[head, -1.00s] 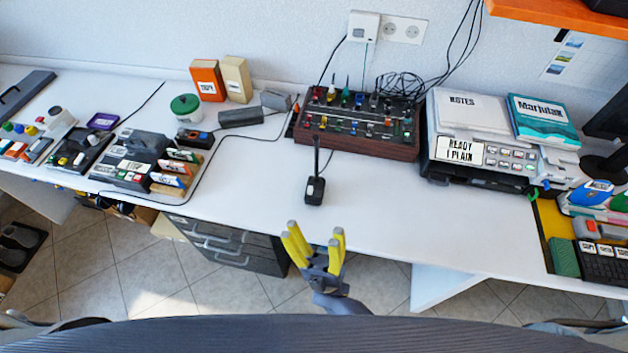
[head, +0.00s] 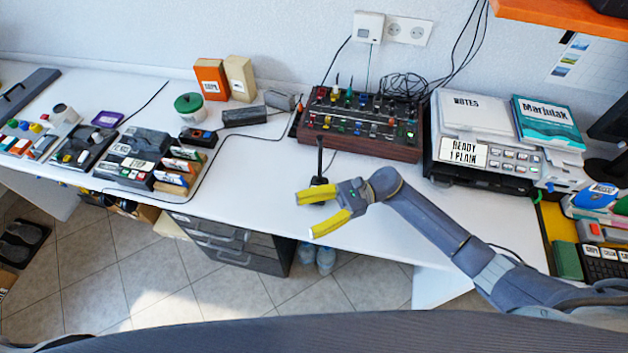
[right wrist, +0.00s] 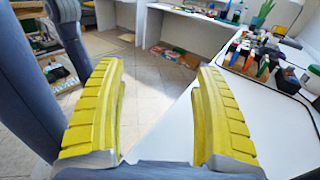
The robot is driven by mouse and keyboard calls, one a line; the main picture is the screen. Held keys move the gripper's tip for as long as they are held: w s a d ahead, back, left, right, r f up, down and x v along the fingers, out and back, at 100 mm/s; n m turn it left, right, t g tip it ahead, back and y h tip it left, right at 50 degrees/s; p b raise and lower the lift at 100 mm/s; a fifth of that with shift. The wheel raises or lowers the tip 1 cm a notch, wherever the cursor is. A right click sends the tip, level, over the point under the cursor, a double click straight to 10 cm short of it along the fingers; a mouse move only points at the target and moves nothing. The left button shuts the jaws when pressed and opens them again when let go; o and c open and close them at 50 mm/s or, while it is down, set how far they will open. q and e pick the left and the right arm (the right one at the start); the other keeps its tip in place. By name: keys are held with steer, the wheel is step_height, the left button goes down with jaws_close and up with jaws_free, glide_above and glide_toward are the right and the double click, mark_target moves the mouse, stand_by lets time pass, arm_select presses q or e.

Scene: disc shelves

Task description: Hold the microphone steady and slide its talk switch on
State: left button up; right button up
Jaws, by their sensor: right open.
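The microphone (head: 320,161) is a black desk microphone with a thin upright stem, standing on the white desk in front of the wooden-sided control panel. Its base is mostly hidden behind my right gripper, and I cannot make out the talk switch. My right gripper (head: 305,215) has yellow fingers pointing left, over the desk's front edge, just on the near side of the microphone. It is open with nothing between the fingers, as the right wrist view (right wrist: 160,70) also shows. The microphone does not show in the right wrist view. My left gripper is not in view.
The control panel (head: 362,145) with coloured knobs stands behind the microphone. A printer-like machine (head: 485,180) stands to the right, near my right arm. A black cable (head: 222,150) runs across the desk on the left.

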mark_target(315, 181)
steer(key=w+d+f+m+t, duration=0.1)
steer(key=w+d+t, duration=0.1)
steer(key=w+d, duration=0.2)
steer(key=w+d+f+m+t+h, duration=0.1)
steer(key=w+d+f, duration=0.1)
steer(key=w+d, duration=0.2)
steer(key=w+d+f+m+t+h, duration=0.1)
steer(key=w+d+f+m+t, duration=0.1)
steer(key=w+d, duration=0.3)
steer(key=shift+d+f+t, duration=0.2)
steer(key=shift+d+t, duration=0.1)
steer(key=shift+d, duration=0.15)
steer(key=shift+f+x, duration=0.1)
steer(key=shift+x, duration=2.35)
steer(key=shift+f+x, duration=0.15)
steer(key=shift+x, duration=2.3)
steer(key=shift+d, duration=0.1)
jaws_close()
steer(key=shift+o, duration=0.3)
jaws_free()
